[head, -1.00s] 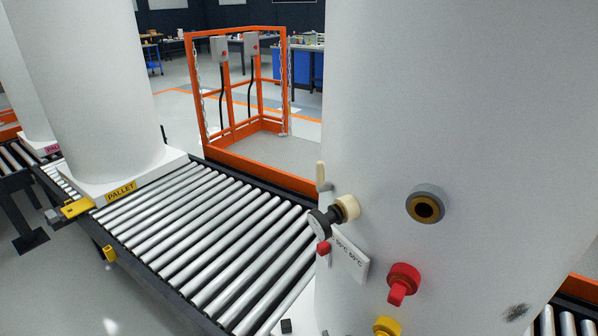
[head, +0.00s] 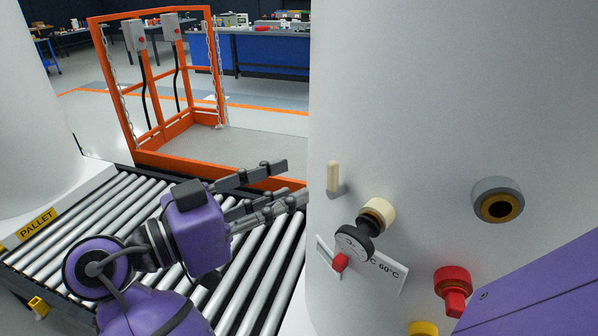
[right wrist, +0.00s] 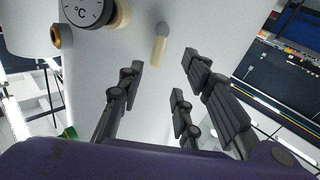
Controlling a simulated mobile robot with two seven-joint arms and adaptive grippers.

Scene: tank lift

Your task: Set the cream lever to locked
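The cream lever (head: 333,176) is a short bar on the white tank (head: 420,110), pointing up from a small grey pivot. My right gripper (head: 287,184) is open and empty just left of the lever in the head view, its fingers pointing at the tank. It does not appear to touch the lever. In the right wrist view the lever (right wrist: 159,50) shows just beyond the spread fingers (right wrist: 160,75), between their two sides. No locked marking can be read. My left gripper is not in view.
Below the lever are a round dial (head: 354,243) on a cream fitting, a temperature label (head: 388,273) and a red knob (head: 453,283). A grey port (head: 498,200) sits to the right. A roller conveyor (head: 95,210) and an orange frame (head: 150,160) lie left and behind.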

